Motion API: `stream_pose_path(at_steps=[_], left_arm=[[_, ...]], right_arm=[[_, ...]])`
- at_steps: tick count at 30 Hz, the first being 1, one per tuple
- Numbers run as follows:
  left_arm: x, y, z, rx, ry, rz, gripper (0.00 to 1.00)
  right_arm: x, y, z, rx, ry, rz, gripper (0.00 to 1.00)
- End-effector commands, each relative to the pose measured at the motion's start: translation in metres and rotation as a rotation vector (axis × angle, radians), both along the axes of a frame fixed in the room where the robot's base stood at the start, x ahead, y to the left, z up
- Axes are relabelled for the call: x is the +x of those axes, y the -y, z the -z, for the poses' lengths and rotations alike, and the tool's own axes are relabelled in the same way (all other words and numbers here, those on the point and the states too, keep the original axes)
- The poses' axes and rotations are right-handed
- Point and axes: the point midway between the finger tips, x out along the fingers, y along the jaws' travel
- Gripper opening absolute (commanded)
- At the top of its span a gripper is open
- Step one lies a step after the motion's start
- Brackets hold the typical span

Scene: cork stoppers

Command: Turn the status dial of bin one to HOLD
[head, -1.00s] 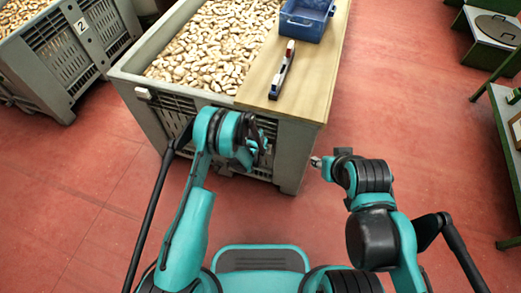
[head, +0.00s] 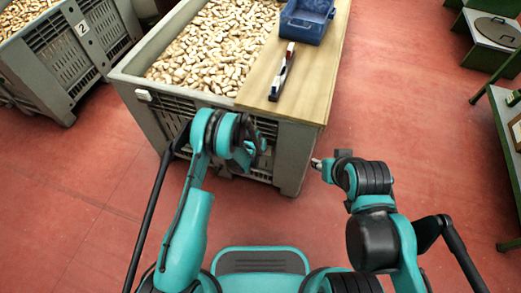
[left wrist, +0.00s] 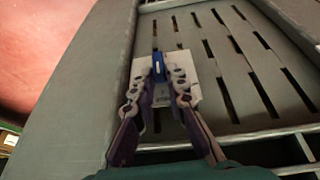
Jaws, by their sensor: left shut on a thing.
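In the left wrist view a blue dial knob (left wrist: 159,66) stands on a pale square plate (left wrist: 203,100) fixed to the slatted grey side of the bin. My left gripper (left wrist: 160,82) is shut on the knob, one finger on each side. The plate's markings are not legible. In the head view the grey bin full of corks (head: 122,74) stands in front of me. My left gripper (head: 256,150) is at its near side, and my arm hides the dial there. My right gripper (head: 317,163) hangs right of the bin's near corner, apart from it; its fingers are too small to read.
A wooden board (head: 312,90) covers the bin's right part, bearing a blue tray (head: 304,26) and a small dark, red and white tool (head: 282,72). A bin marked 2 (head: 60,50) stands at left. Green benches (head: 500,130) stand at right. The red floor between is clear.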

Motion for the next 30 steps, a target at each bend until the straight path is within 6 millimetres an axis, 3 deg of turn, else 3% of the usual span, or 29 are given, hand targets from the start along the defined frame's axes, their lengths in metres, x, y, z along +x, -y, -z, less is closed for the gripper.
stream_pose_path(at_steps=[18,30], left_arm=[[0.005,-0.014,0.006,-0.397,-0.129,0.001,0.0],[0.005,-0.016,0.009,-0.534,-0.175,0.004,0.0]], right_arm=[[0.0,0.0,0.001,0.0,0.0,0.0,0.4],[0.0,0.0,0.001,0.0,0.0,0.0,0.4]])
